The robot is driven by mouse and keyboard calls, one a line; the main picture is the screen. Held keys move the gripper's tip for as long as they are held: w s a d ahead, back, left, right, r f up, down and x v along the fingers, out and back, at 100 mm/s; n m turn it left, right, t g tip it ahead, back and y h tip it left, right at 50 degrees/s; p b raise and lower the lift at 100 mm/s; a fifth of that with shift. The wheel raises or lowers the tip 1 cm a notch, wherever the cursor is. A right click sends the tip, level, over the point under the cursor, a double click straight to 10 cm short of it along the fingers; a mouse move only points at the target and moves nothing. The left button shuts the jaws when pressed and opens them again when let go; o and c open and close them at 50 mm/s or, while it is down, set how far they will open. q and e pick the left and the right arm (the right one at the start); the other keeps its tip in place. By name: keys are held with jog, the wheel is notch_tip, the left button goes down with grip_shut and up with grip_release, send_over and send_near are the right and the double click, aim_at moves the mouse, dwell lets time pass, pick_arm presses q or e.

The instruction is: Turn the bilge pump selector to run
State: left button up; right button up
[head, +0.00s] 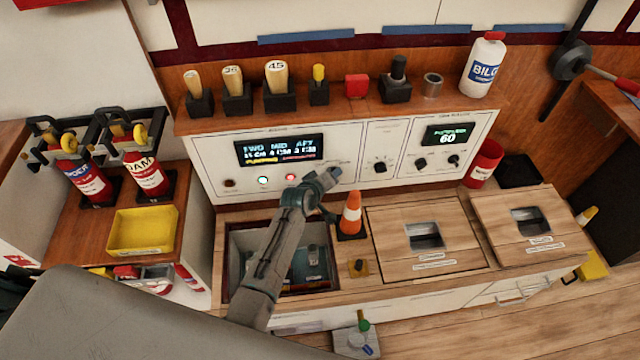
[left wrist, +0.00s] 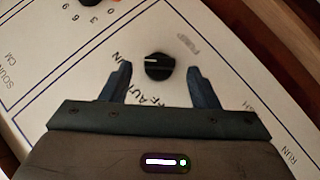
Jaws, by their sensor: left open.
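In the left wrist view a round black selector knob (left wrist: 159,67) with a pale pointer line sits on a white panel between my fingertips. The line points toward the picture's left. Blurred lettering beside the knob seems to read AUTO and RUN. My left gripper (left wrist: 159,74) is open, one dark finger on each side of the knob, with a gap on both sides. In the head view my left gripper (head: 328,184) is at the white control panel (head: 215,160), below the right end of the left display. It hides part of the panel there. My right gripper is not in view.
Other panel knobs (head: 380,167) are to the right in the head view. A traffic cone (head: 352,215) stands close below the gripper, beside the open hatch (head: 228,260). A shelf (head: 330,112) with several handled tools runs above the panel.

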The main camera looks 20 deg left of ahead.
pick_arm(q)
jog(key=v, duration=0.9)
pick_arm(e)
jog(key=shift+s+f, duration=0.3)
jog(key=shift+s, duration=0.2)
